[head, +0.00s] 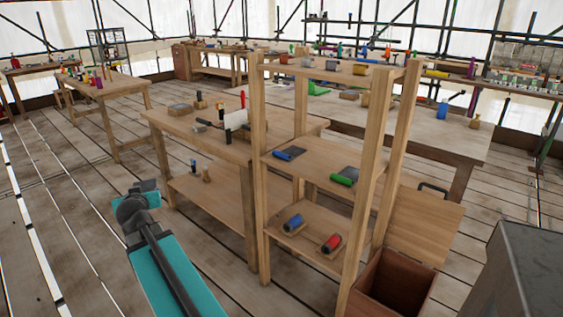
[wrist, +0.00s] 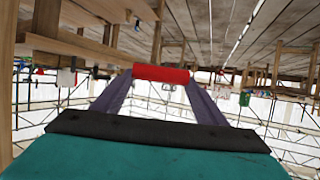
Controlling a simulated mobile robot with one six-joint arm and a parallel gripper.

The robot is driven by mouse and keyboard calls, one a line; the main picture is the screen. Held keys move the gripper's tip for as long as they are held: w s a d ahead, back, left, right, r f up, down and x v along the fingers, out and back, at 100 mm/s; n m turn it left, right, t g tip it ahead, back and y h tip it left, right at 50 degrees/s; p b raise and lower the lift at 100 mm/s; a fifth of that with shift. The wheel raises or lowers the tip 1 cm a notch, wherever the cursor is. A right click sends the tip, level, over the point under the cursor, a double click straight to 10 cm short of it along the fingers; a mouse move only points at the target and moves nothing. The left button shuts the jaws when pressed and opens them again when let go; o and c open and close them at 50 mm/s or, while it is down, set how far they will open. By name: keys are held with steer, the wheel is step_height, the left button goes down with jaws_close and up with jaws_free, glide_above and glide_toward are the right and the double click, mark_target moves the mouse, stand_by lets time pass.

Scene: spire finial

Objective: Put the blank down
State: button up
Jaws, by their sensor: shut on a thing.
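The blank appears to be a red cylinder (wrist: 165,73), lying crosswise between the fingertips of my gripper (wrist: 160,78) in the wrist view. The two dark purple fingers close on it from both sides, and it is held in the air with nothing touching it beneath. The wrist view is upside down, with the plank floor at the top. In the head view my teal arm reaches up at lower left, its wrist end beside the wooden bench. The held cylinder cannot be made out there.
A wooden shelf rack (head: 258,180) stands at centre, with blue, green and red-handled tools on its shelves. A workbench (head: 185,125) with small items stands left of it. A brown open bin (head: 395,285) is at front right. Plank floor is clear at left.

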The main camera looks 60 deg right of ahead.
steer(key=s+d+r+m+g+h+p, duration=0.2)
steer(key=s+d+m+g, duration=0.4)
steer(key=s+d, duration=0.9)
steer(key=s+d+r+m+g+h+p, duration=0.2)
steer(key=s+d+m+g, duration=0.4)
steer(key=s+d, duration=0.9)
steer(key=shift+s+r+m+g, duration=0.4)
steer(key=shift+s+r+g, duration=0.4)
steer(key=shift+s+g, duration=0.1)
steer(key=shift+d, duration=0.2)
steer(key=p, duration=0.3)
glide_above(307, 171)
steer(key=shift+d+f, duration=0.2)
steer(key=shift+f, duration=0.6)
steer(key=shift+f+p, duration=0.35)
steer(key=shift+f, duration=1.35)
steer(key=o, duration=1.4)
steer(key=shift+f, duration=0.1)
steer(key=shift+c, duration=0.2)
